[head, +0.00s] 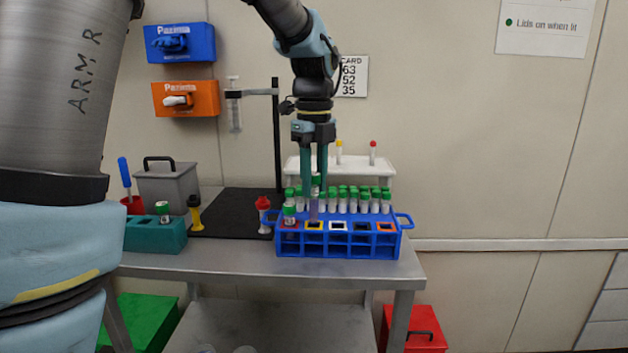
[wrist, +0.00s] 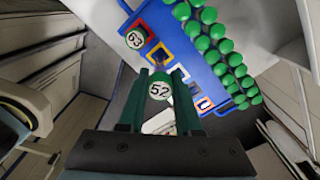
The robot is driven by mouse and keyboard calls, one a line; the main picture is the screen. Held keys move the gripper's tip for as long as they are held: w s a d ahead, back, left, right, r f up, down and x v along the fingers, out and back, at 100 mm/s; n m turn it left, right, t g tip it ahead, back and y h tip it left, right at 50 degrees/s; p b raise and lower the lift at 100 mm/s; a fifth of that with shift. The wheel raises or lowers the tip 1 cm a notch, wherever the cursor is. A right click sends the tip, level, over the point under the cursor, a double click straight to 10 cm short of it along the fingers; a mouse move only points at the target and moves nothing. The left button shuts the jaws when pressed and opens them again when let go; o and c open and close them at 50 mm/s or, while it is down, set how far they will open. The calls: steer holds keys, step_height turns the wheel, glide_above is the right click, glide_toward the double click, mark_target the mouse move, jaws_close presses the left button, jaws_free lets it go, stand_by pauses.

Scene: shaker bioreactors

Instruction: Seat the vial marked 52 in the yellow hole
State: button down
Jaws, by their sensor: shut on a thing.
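The vial marked 52 (head: 314,208) is upright in my gripper (head: 314,188), which is shut on it below its green cap. Its number shows on the cap in the wrist view (wrist: 159,91). The blue rack (head: 404,221) stands on the bench below. The yellow hole (head: 315,229) is in its front row, second from the left. In the head view the vial's lower end lines up with the yellow hole. I cannot tell whether it has entered. The yellow rim also shows in the wrist view (wrist: 159,48), beyond the cap.
The vial marked 63 (wrist: 136,37) stands in the red hole left of the yellow one. Several green-capped vials (head: 355,200) crowd the rack's back. The white hole (head: 338,227) is empty.

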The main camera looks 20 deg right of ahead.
mark_target(314, 222)
steer(key=shift+f+b, duration=1.2)
steer(key=shift+f, duration=2.15)
stand_by(3.4)
steer(key=c, duration=0.5)
jaws_free()
step_height(314, 222, up, 11)
steer(key=shift+f+b, duration=0.1)
steer(key=shift+b, duration=0.2)
